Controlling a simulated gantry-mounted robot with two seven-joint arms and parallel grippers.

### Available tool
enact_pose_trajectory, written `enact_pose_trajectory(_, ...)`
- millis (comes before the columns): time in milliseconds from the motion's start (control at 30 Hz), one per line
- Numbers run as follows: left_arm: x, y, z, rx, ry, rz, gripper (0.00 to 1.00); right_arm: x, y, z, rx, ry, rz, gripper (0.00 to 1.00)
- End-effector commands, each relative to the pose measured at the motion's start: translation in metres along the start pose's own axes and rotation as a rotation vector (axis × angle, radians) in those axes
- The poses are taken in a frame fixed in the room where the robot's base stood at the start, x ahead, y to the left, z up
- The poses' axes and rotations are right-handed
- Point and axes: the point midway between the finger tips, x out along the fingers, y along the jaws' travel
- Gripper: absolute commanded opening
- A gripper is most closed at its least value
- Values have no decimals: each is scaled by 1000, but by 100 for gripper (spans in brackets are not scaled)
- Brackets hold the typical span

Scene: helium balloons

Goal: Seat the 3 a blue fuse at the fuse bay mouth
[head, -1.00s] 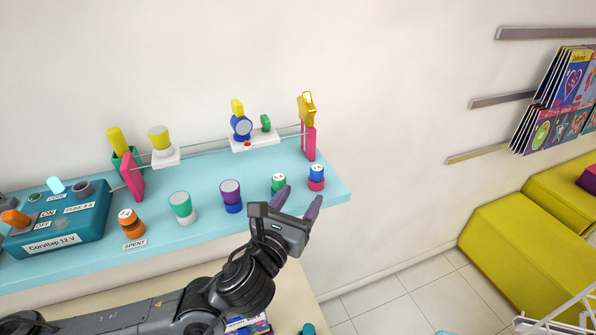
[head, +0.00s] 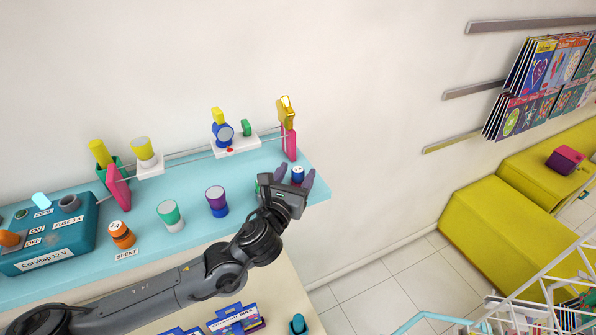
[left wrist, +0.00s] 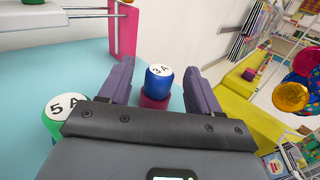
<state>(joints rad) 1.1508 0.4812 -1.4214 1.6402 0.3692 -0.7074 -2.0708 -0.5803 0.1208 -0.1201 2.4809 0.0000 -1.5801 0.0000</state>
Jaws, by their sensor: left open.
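The blue 3 A fuse (head: 297,173) stands near the right end of the shelf. My left gripper (head: 294,177) is open, with one finger on each side of the fuse. I cannot tell whether either finger touches it. The fuse bay mouth (head: 69,203), a dark round opening by the "FUSE 3 A" label, is on the teal "Corvitap 12 V" box (head: 60,241) at the shelf's left. My right gripper is not in view.
A green 5 A fuse (left wrist: 64,112) stands close to the left finger. Purple-blue (head: 216,200) and green-white (head: 171,214) pieces and an orange one (head: 121,235) by the "SPENT" label stand along the shelf (head: 188,182). A rail with pink posts (head: 289,144) runs behind.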

Motion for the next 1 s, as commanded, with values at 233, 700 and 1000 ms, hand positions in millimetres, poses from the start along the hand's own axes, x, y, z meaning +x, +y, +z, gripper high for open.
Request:
enact_pose_trajectory(233, 2, 0, 0, 0, 0, 0, 63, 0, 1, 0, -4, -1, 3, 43)
enact_pose_trajectory(700, 1, 0, 0, 0, 0, 0, 3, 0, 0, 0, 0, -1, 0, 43)
enact_pose_trajectory(1000, 2, 0, 3, 0, -1, 0, 3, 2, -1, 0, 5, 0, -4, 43)
